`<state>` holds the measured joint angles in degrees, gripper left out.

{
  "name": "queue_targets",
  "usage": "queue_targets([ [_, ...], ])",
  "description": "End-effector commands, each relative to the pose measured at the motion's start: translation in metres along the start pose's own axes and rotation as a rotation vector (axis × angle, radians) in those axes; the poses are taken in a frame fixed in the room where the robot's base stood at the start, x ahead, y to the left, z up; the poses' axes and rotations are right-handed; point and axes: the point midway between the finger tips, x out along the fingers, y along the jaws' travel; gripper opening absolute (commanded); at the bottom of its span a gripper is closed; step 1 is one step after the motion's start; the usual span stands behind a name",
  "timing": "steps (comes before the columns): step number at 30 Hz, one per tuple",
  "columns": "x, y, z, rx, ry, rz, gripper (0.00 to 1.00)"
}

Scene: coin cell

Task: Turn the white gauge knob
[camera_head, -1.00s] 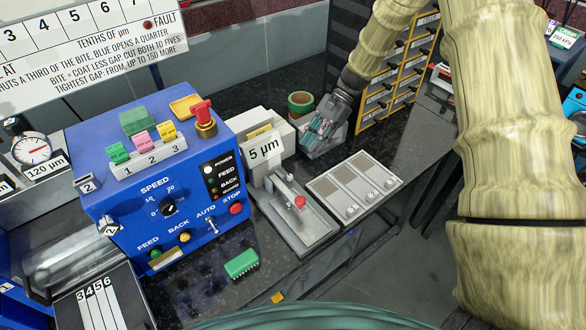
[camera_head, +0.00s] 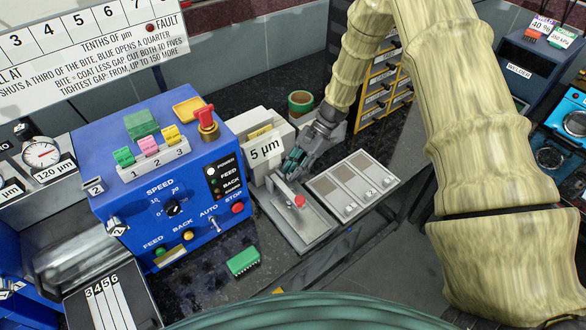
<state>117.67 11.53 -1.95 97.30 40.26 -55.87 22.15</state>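The blue control box (camera_head: 140,205) with a black speed knob (camera_head: 172,208) and a red stop button (camera_head: 238,208) fills the left middle. A flat grey panel (camera_head: 350,187) lies right of the fixture. A green block (camera_head: 243,261) lies on the dark bench in front.

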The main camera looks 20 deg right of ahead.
Motion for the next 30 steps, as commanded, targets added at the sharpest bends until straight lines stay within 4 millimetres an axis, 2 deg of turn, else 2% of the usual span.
queue_targets([
  [7, 0.0007, 0.0001, -0.0002, 0.000, 0.000, 0.000, 0.28],
  [12, 0.0005, 0.0003, -0.0003, 0.000, 0.000, 0.000, 0.00],
  [20, 0.0002, 0.0015, -0.0008, 0.017, 0.000, -0.018, 0.00],
  [30, 0.0009, 0.0053, -0.0002, 0.150, -0.003, -0.151, 0.00],
])
